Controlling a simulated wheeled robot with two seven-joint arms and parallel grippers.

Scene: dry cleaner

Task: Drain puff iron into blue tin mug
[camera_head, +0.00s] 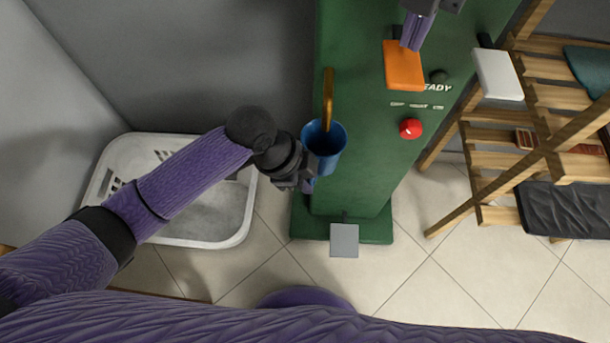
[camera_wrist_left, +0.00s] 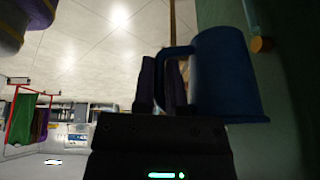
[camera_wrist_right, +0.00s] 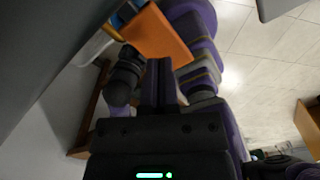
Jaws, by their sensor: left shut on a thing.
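The puff iron is a tall green machine (camera_head: 350,190) with a brass spout (camera_head: 328,90) on its front. The blue tin mug (camera_head: 326,150) is right under the spout's end, its opening facing up. My left gripper (camera_head: 310,178) is shut on the mug's handle (camera_wrist_left: 178,51); the mug also shows in the left wrist view (camera_wrist_left: 225,80). An orange paddle (camera_head: 404,68) sticks out of the machine. My right gripper (camera_head: 414,38) is shut, its fingertips close by the paddle's upper edge; I cannot tell if they touch. The right wrist view shows the paddle (camera_wrist_right: 156,36) beyond the fingers. The mug's inside is too dark to read.
A red button (camera_head: 411,128), a black knob (camera_head: 438,76) and a white paddle (camera_head: 497,75) are on the machine. A grey pedal (camera_head: 344,240) is at its foot. A white laundry basket (camera_head: 215,235) stands left, a wooden rack (camera_head: 490,190) right. The floor between is clear.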

